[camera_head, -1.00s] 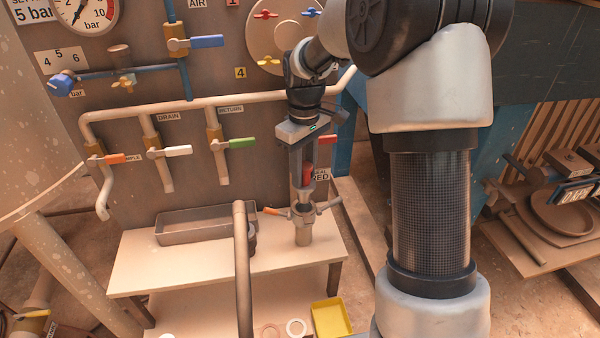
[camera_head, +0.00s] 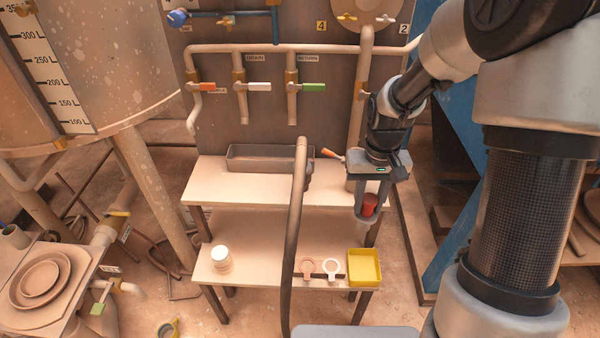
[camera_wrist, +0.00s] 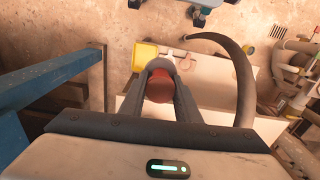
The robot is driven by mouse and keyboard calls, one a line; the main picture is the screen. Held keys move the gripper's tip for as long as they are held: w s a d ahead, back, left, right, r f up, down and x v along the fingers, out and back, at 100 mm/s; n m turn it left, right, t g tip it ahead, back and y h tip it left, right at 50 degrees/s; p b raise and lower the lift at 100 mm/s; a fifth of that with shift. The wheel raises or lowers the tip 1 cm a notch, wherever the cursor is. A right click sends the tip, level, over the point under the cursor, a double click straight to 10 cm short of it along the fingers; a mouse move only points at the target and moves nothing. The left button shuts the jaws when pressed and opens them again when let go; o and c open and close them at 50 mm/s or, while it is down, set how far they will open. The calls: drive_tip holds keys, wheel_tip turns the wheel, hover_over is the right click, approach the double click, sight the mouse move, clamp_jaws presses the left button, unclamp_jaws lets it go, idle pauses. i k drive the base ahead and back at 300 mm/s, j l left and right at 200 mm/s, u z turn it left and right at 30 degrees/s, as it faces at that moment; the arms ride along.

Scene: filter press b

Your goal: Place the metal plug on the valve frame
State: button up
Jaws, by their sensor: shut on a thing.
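My gripper (camera_head: 366,216) is shut on a red-topped piece (camera_head: 370,203) with a pale grey lower end, the only plug-like thing I see. In the wrist view its red top (camera_wrist: 159,88) sits between the fingers, with the grey end beyond. The gripper points down in front of the upper bench, above and behind the yellow tray in the wrist view. An orange-handled fitting (camera_head: 332,154) stands on the upper bench's right end, probably the valve frame. My gripper and wrist hide most of it.
A dark curved hose (camera_head: 294,225) rises in front of the bench. A grey trough (camera_head: 270,158) lies on the upper bench.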

sight(260, 188)
drive_tip(key=i+j, duration=0.1)
drive_tip(key=j, duration=0.3)
drive_tip(key=i+j, duration=0.1)
drive_tip(key=j, duration=0.25)
drive_tip(key=i+j, duration=0.1)
drive_tip(key=j, duration=0.3)
drive_tip(key=i+j, duration=0.15)
drive_tip(key=j, duration=0.2)
